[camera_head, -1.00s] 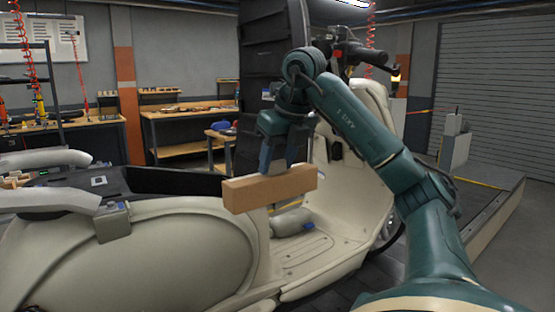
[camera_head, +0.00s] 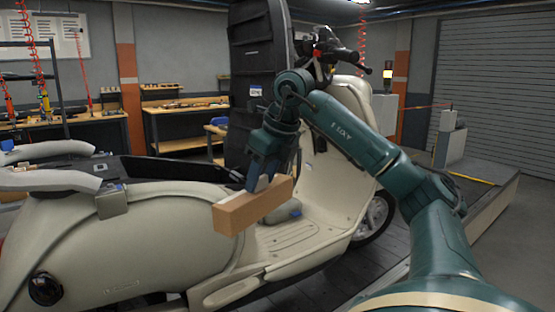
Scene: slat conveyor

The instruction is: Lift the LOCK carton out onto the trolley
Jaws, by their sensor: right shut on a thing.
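A plain brown carton (camera_head: 250,206) hangs in the air at the middle of the view, slightly tilted. My right gripper (camera_head: 260,182) is above it with its fingers down on its top, shut on it. No LOCK lettering can be read on the faces that show, so I cannot tell whether it is the LOCK carton. Below and behind it is a cream scooter (camera_head: 140,235) with its dark seat (camera_head: 258,100) raised upright. I cannot make out a trolley in this view. My left gripper does not show.
A grey rounded object (camera_head: 285,211) lies at the scooter's floorboard (camera_head: 290,238), partly behind the carton. A pale grab rail (camera_head: 50,180) stands at the scooter's left end. Workbenches (camera_head: 185,113) line the back wall. A low platform (camera_head: 490,215) is at the right.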

